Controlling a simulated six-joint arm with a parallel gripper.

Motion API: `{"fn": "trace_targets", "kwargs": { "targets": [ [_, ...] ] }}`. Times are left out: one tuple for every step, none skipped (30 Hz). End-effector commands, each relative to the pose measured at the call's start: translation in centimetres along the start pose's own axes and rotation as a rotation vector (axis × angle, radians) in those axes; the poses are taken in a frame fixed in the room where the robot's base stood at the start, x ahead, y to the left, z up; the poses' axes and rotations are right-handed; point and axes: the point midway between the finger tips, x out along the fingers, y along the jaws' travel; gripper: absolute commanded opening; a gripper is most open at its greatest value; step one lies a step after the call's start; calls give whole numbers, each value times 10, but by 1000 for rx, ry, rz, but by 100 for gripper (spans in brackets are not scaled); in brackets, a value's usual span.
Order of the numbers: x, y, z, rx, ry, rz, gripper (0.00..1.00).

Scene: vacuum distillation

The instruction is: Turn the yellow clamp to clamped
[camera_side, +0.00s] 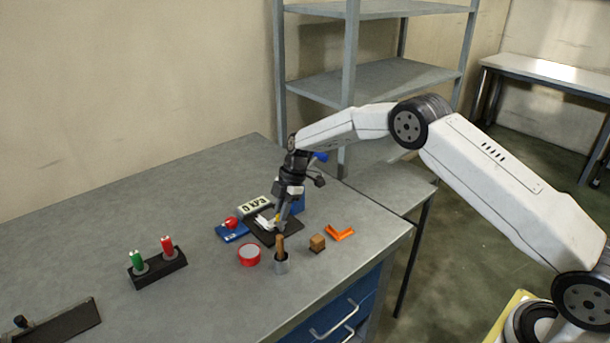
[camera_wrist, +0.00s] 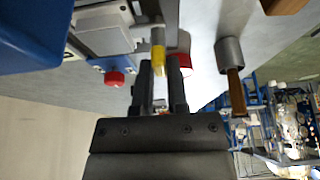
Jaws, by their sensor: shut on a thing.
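The yellow clamp (camera_wrist: 158,52) shows in the wrist view as a small yellow piece at my fingertips. In the side view only a small spot of yellow (camera_side: 277,218) shows beside the fingers. My gripper (camera_wrist: 162,70) is shut on the clamp, with one finger on each side of it. In the side view my gripper (camera_side: 280,221) points down over a dark base plate (camera_side: 291,233) that carries a white part (camera_side: 264,219). The fingers hide much of the clamp, so its exact angle cannot be told.
Close by are a blue box with a red knob (camera_side: 231,224), a red tape roll (camera_side: 249,255), a metal cup with a brown handle (camera_side: 280,263), a wooden block (camera_side: 317,243) and an orange bracket (camera_side: 340,233). A rack with green and red tubes (camera_side: 158,269) stands left. The left back table is clear.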

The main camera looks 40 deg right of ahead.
Motion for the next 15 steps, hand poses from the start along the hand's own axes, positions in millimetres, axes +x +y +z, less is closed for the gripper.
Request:
{"fn": "trace_targets", "kwargs": {
  "targets": [
    [0,-1,1,-3,-2,-3,0],
    [0,-1,1,-3,-2,-3,0],
    [0,-1,1,-3,-2,-2,0],
    [0,-1,1,-3,-2,-2,0],
    [0,-1,1,-3,-2,-2,0],
    [0,-1,1,-2,-3,-2,0],
    [0,-1,1,-2,-3,-2,0],
    [0,-1,1,-2,-3,-2,0],
    [0,0,1,-2,-3,-2,30],
    [0,0,1,-2,-3,-2,40],
    [0,0,1,-2,-2,-2,50],
    [0,0,1,-1,-2,-1,53],
    [0,0,1,-1,-2,-1,53],
    [0,0,1,-1,-2,-1,53],
    [0,0,1,-1,-2,-1,53]
  ]
}}
